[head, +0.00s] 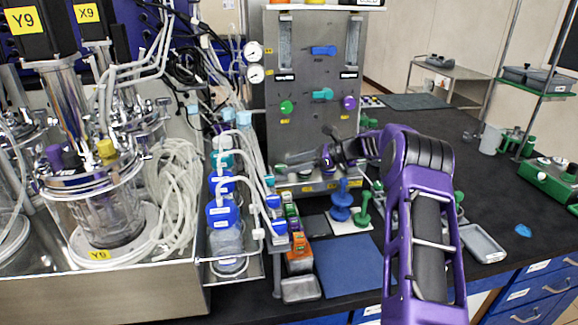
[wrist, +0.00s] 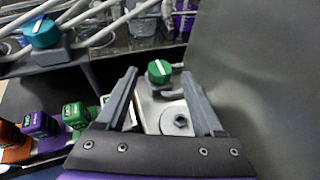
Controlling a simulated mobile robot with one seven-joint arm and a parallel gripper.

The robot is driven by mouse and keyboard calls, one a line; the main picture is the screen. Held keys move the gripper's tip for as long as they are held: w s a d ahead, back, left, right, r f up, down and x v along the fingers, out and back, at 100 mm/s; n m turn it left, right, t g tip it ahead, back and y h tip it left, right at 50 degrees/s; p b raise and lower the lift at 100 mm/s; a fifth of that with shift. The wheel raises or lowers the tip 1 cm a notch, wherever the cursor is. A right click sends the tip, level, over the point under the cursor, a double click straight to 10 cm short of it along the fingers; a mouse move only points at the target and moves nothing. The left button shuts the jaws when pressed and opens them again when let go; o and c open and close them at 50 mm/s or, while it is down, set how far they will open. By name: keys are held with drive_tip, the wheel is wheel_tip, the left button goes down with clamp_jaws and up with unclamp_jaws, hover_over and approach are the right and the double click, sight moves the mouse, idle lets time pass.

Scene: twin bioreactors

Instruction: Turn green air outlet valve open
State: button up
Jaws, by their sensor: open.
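A green valve knob (wrist: 159,70) with a white mark on top shows in the wrist view, on a grey metal fitting beyond my fingertips. My gripper (wrist: 160,84) is open and empty, with one finger to each side of the knob in the picture. I cannot tell whether either finger touches it. In the head view my gripper (head: 284,162) is in front of the lower part of the steel panel (head: 310,139), pointing left. Another green knob (head: 286,107) is higher on the panel, left of a purple knob (head: 348,103). I cannot tell which green knob is the air outlet valve.
The panel face (wrist: 260,75) is close on the right in the wrist view. A teal knob (wrist: 42,32) and pale hoses are at upper left. Blue-lidded bottles (head: 222,212) stand left of the panel. Blue and green stands (head: 342,199) are below my arm.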

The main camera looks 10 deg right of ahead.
drive_tip(key=v, duration=1.6)
